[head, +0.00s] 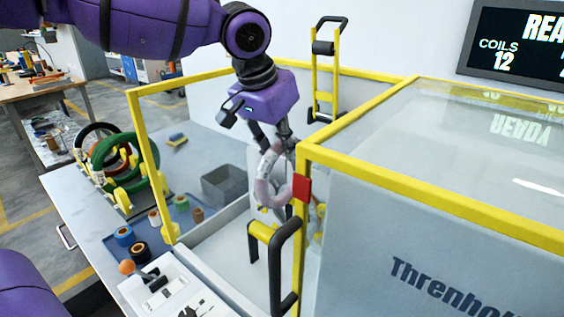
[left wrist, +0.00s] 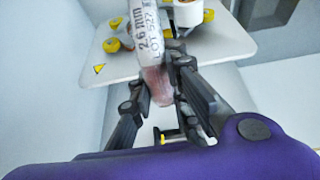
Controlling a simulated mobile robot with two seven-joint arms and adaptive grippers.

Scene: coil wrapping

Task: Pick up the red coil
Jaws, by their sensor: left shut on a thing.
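My left gripper (head: 272,141) is shut on a coil (head: 264,188) inside the yellow-framed machine. The coil hangs below the fingers and looks pale, with a pinkish tint. In the left wrist view the held coil (left wrist: 150,38) has a white printed wrap between the fingers (left wrist: 160,105), with a pinkish-red part showing below it. A reddish-brown coil (head: 111,160) shows partly behind a green coil (head: 117,158) on the rack at the left. My right gripper is not in view.
The yellow frame (head: 147,150) and clear panels surround the held coil closely. A black-and-yellow handle (head: 277,250) stands in front. A blue tray (head: 130,250) with tape rolls and a grey bin (head: 224,185) are to the left. A white plate (left wrist: 105,68) lies behind the coil.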

